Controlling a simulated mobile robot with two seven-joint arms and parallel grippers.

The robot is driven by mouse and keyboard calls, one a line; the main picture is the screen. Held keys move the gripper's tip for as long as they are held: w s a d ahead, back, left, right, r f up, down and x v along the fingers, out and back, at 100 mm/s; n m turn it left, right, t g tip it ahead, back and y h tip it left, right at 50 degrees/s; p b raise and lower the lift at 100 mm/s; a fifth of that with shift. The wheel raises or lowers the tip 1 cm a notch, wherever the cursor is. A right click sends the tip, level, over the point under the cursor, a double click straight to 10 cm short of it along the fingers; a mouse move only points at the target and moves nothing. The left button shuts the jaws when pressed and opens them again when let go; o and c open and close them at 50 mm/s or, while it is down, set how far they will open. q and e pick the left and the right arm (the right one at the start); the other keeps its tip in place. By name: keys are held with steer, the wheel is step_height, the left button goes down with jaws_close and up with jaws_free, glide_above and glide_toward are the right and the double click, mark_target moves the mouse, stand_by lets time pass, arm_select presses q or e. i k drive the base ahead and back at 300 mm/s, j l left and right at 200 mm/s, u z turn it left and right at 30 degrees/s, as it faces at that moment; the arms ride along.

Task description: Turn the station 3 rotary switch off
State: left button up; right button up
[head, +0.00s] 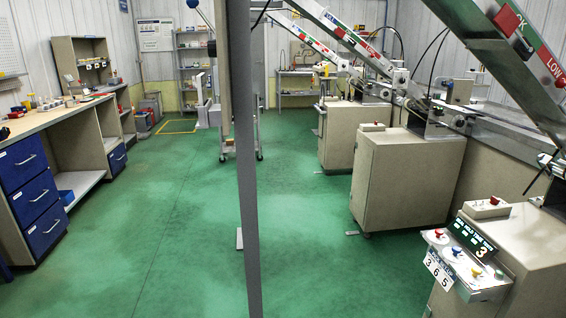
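The control panel (468,262) at the lower right is a pale tray-like box on the front of a beige machine cabinet (535,250). A dark display (472,238) on it shows lit text and a large 3. Several small coloured knobs or buttons stand along the panel, among them a red one (439,232), a blue one (455,250), a yellow one (477,271) and a green one (499,274). I cannot tell which is the rotary switch or its position. A white card (439,269) reading 3 6 5 hangs on the panel's front. Neither gripper is in view.
Two more beige machine cabinets (405,180) (348,135) stand farther back along the right. A grey vertical post (246,170) crosses the middle of the view. A workbench with blue drawers (35,195) lines the left. The green floor (300,240) between is largely clear.

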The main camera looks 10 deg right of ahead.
mark_target(494, 200)
steer(key=i+j+u, duration=0.2)
steer(key=u, duration=0.2)
steer(key=i+j+u, duration=0.25)
steer(key=j+u, duration=0.15)
steer(key=i+j+u, duration=0.45)
steer(key=i+u, duration=0.15)
steer(key=i, duration=0.25)
steer(key=i+z, duration=0.35)
steer(key=i+j+z, duration=0.15)
steer(key=i+z, duration=0.25)
steer(key=i, duration=0.2)
steer(key=i+z, duration=0.35)
steer(key=i, duration=0.15)
steer(key=i+z, duration=0.35)
steer(key=i, duration=0.15)
steer(key=i+z, duration=0.4)
steer(key=i+j+z, duration=0.1)
steer(key=i+z, duration=1.2)
steer(key=z, duration=0.15)
steer(key=i+l+z, duration=0.1)
steer(key=i+z, duration=0.2)
steer(key=i, duration=0.25)
steer(key=i+z, duration=0.35)
steer(key=i, duration=0.15)
steer(key=i+j+z, duration=0.2)
steer(key=i, duration=0.35)
steer(key=i+j+z, duration=0.15)
steer(key=i, duration=0.35)
